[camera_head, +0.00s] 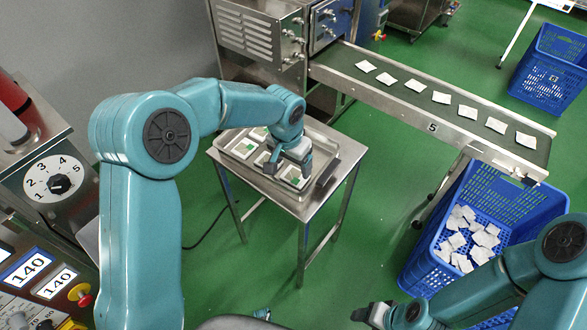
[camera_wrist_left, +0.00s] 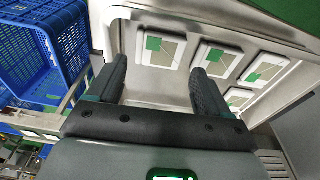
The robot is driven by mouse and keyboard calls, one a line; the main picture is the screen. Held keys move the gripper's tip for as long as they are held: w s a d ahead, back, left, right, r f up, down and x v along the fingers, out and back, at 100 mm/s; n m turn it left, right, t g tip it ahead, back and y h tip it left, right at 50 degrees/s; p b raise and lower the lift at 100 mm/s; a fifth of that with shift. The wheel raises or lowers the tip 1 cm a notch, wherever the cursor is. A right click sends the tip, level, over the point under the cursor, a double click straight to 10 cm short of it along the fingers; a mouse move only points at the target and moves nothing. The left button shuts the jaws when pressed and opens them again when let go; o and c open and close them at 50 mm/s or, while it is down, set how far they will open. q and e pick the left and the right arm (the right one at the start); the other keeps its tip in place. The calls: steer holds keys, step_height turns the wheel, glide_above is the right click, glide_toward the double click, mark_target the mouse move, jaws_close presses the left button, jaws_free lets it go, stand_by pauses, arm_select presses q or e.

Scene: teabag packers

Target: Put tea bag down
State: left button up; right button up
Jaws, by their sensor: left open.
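A metal tray (camera_head: 336,150) on a small steel table holds several white tea bags with green corners. One tea bag (camera_head: 295,179) lies just beneath my left gripper (camera_head: 302,176), which is low over the tray's near right part. In the left wrist view my left gripper (camera_wrist_left: 160,82) is open, with nothing between its fingers. A tea bag (camera_wrist_left: 163,49) lies in the tray (camera_wrist_left: 125,35) just beyond the fingertips, and others (camera_wrist_left: 217,60) lie to its right. My right gripper (camera_head: 373,314) is at the bottom edge, partly out of frame; its jaws are unclear.
A conveyor (camera_head: 460,130) carries a row of white tea bags at the upper right. Below it a blue crate (camera_head: 415,270) holds a pile of tea bags. Another blue crate (camera_head: 545,75) stands at far right. Control panels are at left. Green floor is clear around the table.

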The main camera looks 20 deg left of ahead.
mark_target(290, 182)
arm_select(q)
step_height(290, 182, up, 7)
steer(key=s, duration=0.1)
steer(key=shift+a, duration=0.15)
stand_by(0.5)
